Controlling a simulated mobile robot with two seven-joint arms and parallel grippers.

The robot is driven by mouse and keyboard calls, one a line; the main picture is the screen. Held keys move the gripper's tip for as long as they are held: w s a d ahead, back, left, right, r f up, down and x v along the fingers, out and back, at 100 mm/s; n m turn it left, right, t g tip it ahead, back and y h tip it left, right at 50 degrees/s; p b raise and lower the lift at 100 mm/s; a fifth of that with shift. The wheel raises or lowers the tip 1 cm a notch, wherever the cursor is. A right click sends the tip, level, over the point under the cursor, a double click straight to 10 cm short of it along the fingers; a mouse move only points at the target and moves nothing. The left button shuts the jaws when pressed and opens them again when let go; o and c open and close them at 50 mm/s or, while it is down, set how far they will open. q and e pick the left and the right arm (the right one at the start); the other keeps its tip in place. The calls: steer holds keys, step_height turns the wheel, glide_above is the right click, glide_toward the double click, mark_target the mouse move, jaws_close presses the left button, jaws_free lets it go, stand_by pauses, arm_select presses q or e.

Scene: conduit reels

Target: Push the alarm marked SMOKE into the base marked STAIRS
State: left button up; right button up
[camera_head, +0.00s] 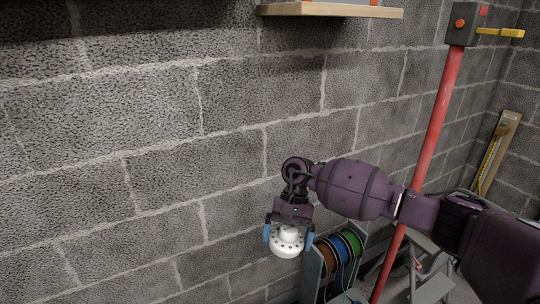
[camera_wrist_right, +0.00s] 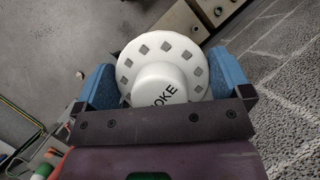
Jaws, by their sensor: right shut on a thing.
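The white round alarm (camera_head: 287,241) is held between the blue fingertips of my right gripper (camera_head: 289,233) in the head view. In the right wrist view the alarm (camera_wrist_right: 163,62) shows a ring of grey vents and a raised centre with the letters "OKE"; the rest of the word is hidden behind the gripper body. My right gripper (camera_wrist_right: 166,85) has one blue finger on each side of it. The alarm hangs in front of the grey block wall, apart from it as far as I can tell. No base marked STAIRS shows. My left gripper is out of view.
Cable reels (camera_head: 339,249) in brown, blue and green stand on a rack below right. A red post (camera_head: 436,124) leans behind my right arm. A wooden shelf (camera_head: 330,11) is at the top. The wall's left side is clear.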

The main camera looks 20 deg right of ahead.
steer(key=w+r+m+y, duration=0.1)
steer(key=r, duration=0.1)
steer(key=w+r+m+y, duration=0.1)
steer(key=w+r, duration=0.1)
steer(key=w+r+m+t+y, duration=0.1)
steer(key=w+r, duration=0.1)
steer(key=r, duration=0.1)
steer(key=shift+a, duration=0.4)
steer(key=w+a+r+m+t+y+b, duration=0.1)
steer(key=w+a+r+m+t, duration=0.15)
steer(key=r+m+t, duration=1.05)
steer(key=w+a+r+m+t+y+b, duration=0.1)
steer(key=w+a+r+t+b, duration=0.3)
steer(key=r, duration=1.9)
steer(key=s+r+t, duration=0.2)
steer(key=s+r, duration=0.3)
steer(key=r, duration=0.3)
steer(key=s+d+r+t, duration=0.1)
steer(key=s+r+t, duration=0.1)
steer(key=s+r, duration=0.5)
steer(key=s+r+t, duration=0.2)
steer(key=s+r, duration=0.1)
steer(key=r, duration=0.7)
steer(key=w+a+p, duration=0.1)
steer(key=w+p, duration=0.3)
steer(key=w, duration=0.6)
steer(key=shift+a+y, duration=0.35)
steer(key=shift+y, duration=0.05)
steer(key=shift+w+r+b, duration=0.1)
steer(key=shift+b, duration=0.85)
